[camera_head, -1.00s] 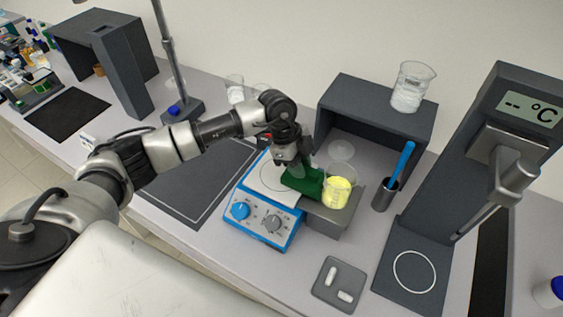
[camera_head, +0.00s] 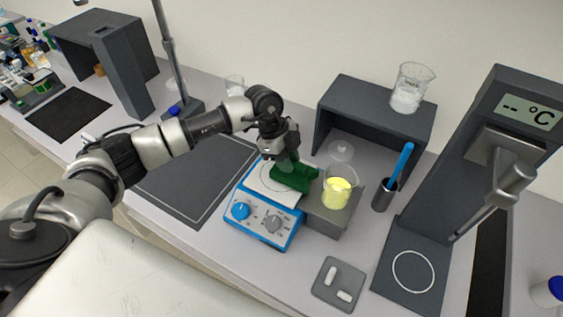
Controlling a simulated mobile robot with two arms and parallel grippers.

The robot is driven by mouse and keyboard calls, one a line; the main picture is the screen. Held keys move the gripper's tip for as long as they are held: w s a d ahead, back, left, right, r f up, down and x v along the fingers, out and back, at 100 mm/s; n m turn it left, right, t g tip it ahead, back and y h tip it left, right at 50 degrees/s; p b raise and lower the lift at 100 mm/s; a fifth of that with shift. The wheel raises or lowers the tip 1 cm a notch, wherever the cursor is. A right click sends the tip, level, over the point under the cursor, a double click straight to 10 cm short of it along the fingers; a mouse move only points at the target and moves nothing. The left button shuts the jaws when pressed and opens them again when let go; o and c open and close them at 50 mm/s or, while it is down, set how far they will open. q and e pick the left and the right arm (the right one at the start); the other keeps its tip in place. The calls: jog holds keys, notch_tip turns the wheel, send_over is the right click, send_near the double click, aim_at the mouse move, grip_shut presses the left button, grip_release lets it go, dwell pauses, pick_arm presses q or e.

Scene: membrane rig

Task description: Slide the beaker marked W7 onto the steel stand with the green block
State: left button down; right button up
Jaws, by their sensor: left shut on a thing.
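A glass beaker with yellow contents (camera_head: 337,193) stands upright on the grey steel stand (camera_head: 322,224), right of the blue-and-white hotplate (camera_head: 262,222). Any marking on it is too small to read. The green block (camera_head: 294,179) is over the right part of the hotplate's white top, just left of the beaker, with a small gap seeming to show between them. My left gripper (camera_head: 285,165) is shut on the green block from above. I cannot tell whether the block touches the hotplate. My right gripper is not in view.
A dark shelf (camera_head: 375,110) stands behind, with another beaker (camera_head: 410,88) on top. A holder with a blue-handled tool (camera_head: 384,194) is right of the stand. A small tray with white bars (camera_head: 340,284) lies in front. A display instrument (camera_head: 440,170) stands at right.

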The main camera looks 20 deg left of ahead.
pick_arm(q)
notch_tip(320, 180, up, 6)
jog(key=p, duration=0.4)
jog(key=shift+f, duration=0.15)
notch_tip(320, 180, up, 2)
jog(key=shift+r+p, duration=0.15)
jog(key=shift+p, duration=0.45)
notch_tip(320, 180, up, 3)
jog(key=shift+f, duration=0.15)
